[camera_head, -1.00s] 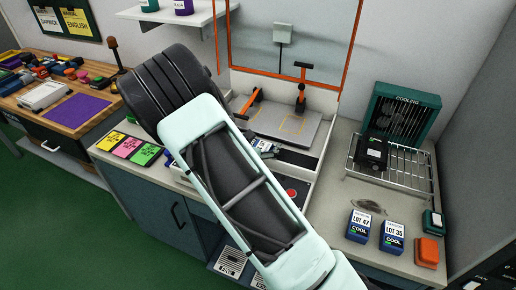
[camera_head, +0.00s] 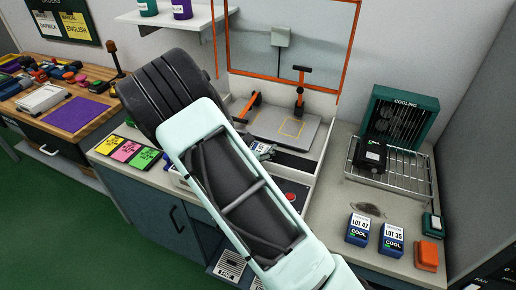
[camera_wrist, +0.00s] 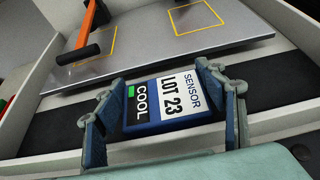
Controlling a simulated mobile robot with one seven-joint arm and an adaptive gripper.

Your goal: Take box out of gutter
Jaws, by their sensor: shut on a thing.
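The box (camera_wrist: 165,102) is blue and white with a green mark and reads "SENSOR LOT 23 COOL". In the wrist view it lies between the two blue fingers of my gripper (camera_wrist: 160,108), which is shut on its sides. The gutter (camera_wrist: 275,85) is a dark channel along the front of a metal plate. It runs behind and to both sides of the box; whether the box touches its floor I cannot tell. In the head view the box (camera_head: 261,150) looks tilted at the gutter (camera_head: 295,163), and my arm hides most of my gripper.
The metal plate (camera_head: 285,128) carries orange-handled clamps (camera_head: 299,100). To the right are a cooling rack (camera_head: 410,172) with a black device (camera_head: 370,153), two "COOL" boxes (camera_head: 358,229) (camera_head: 391,240) and an orange block (camera_head: 427,256). Coloured cards (camera_head: 126,149) lie left.

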